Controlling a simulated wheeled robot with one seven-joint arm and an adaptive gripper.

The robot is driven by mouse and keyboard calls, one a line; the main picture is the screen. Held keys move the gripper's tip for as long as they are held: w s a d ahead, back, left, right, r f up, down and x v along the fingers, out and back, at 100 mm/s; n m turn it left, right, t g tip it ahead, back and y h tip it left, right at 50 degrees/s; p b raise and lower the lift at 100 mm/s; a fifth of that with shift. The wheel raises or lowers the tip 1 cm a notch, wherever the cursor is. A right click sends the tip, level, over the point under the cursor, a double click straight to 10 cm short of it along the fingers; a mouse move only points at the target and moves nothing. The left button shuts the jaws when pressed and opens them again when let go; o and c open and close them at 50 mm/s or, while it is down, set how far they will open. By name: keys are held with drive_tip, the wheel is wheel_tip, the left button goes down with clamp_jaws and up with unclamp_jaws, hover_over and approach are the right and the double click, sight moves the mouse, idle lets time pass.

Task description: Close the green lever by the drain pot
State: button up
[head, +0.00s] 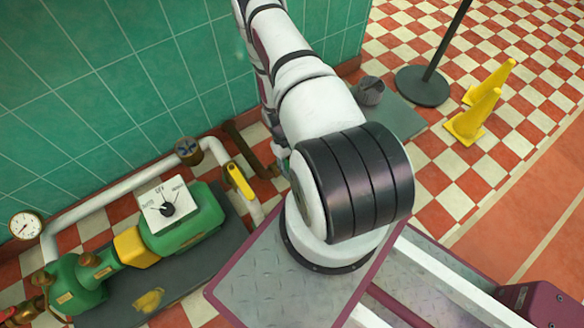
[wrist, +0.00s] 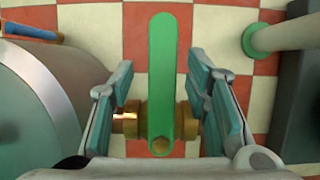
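In the wrist view the green lever (wrist: 162,60) stands upright in the picture, its lower end bolted to a brass valve body (wrist: 186,122). The lever lies crosswise to the brass fittings on either side. My gripper (wrist: 162,85) is open, with one finger left and one right of the lever and a gap on both sides. The fingers overlap the brass ends in the picture; contact cannot be told. A large grey metal cylinder (wrist: 30,95), possibly the drain pot, is at left. In the head view my arm hides the gripper and most of the valve area.
A green pump (head: 180,225) with a dial box and white pipe (head: 100,200) stands along the tiled wall. A yellow-handled valve (head: 240,180) is on the pipe. Yellow cones (head: 470,120) and a black post base (head: 422,86) stand on the checkered floor at right.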

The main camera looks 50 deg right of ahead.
drive_tip(key=v, duration=1.2)
idle(0.3)
